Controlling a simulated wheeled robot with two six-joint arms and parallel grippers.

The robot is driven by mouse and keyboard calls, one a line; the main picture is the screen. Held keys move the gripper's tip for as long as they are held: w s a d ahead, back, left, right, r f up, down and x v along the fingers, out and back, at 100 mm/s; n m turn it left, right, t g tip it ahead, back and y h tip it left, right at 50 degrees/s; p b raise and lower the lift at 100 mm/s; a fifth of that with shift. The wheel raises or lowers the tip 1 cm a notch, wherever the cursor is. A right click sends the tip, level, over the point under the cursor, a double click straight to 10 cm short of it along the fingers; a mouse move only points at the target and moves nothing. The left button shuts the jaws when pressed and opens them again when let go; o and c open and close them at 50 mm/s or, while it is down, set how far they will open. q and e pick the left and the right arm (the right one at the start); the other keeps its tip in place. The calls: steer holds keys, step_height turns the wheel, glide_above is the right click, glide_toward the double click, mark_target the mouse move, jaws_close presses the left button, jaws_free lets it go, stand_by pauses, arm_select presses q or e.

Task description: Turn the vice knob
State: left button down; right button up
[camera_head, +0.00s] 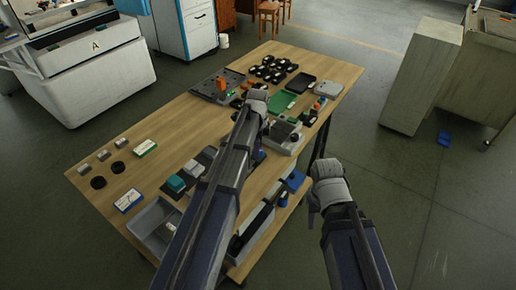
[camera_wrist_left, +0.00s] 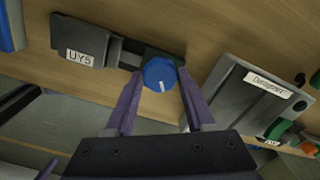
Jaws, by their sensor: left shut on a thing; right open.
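The vice knob (camera_wrist_left: 158,75) is a round blue knob with a short white mark, in the upper middle of the left wrist view. It sits at the end of the grey vice (camera_wrist_left: 122,54), which lies on the wooden table with a plate reading UY5. My left gripper (camera_wrist_left: 157,78) has its two purple fingers on either side of the knob and is shut on it. In the head view my left arm covers the knob and the gripper. My right arm shows right of the table, off its edge; its fingers cannot be seen.
A grey device (camera_wrist_left: 243,97) with a white label stands close right of the left gripper. On the wooden table (camera_head: 152,185) are a grey bin (camera_head: 147,223), a green board (camera_head: 285,103) and several black parts (camera_head: 273,68). Open floor lies right of the table.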

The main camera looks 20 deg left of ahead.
arm_select(q)
steer(key=shift+m, duration=0.6)
steer(key=shift+c, duration=1.3)
jaws_free()
steer(key=shift+r, duration=0.1)
step_height(320, 180, up, 8)
steer(key=p, duration=0.8)
steer(key=shift+f, duration=0.2)
